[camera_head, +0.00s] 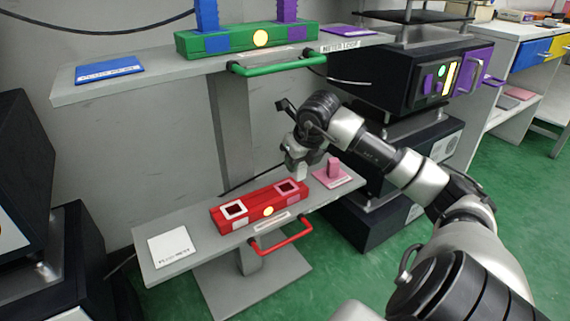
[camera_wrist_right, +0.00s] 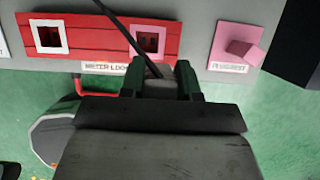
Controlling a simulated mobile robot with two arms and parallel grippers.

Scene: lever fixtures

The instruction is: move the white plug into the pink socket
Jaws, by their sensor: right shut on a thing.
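The red fixture (camera_head: 260,206) lies on the lower grey shelf. It has a white-framed socket (camera_head: 234,210) on the left and the pink socket (camera_head: 288,189) on the right. Both look empty. My right gripper (camera_head: 299,163) is shut on the white plug (camera_head: 300,173) and holds it above the shelf, close behind and right of the pink socket. In the right wrist view the pink socket (camera_wrist_right: 148,41) lies just beyond the fingertips (camera_wrist_right: 161,76), slightly left. The fingers hide most of the plug there. My left gripper is not in view.
A bare white pad (camera_head: 172,247) lies at the left. A red handle (camera_head: 283,240) juts from the shelf front.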

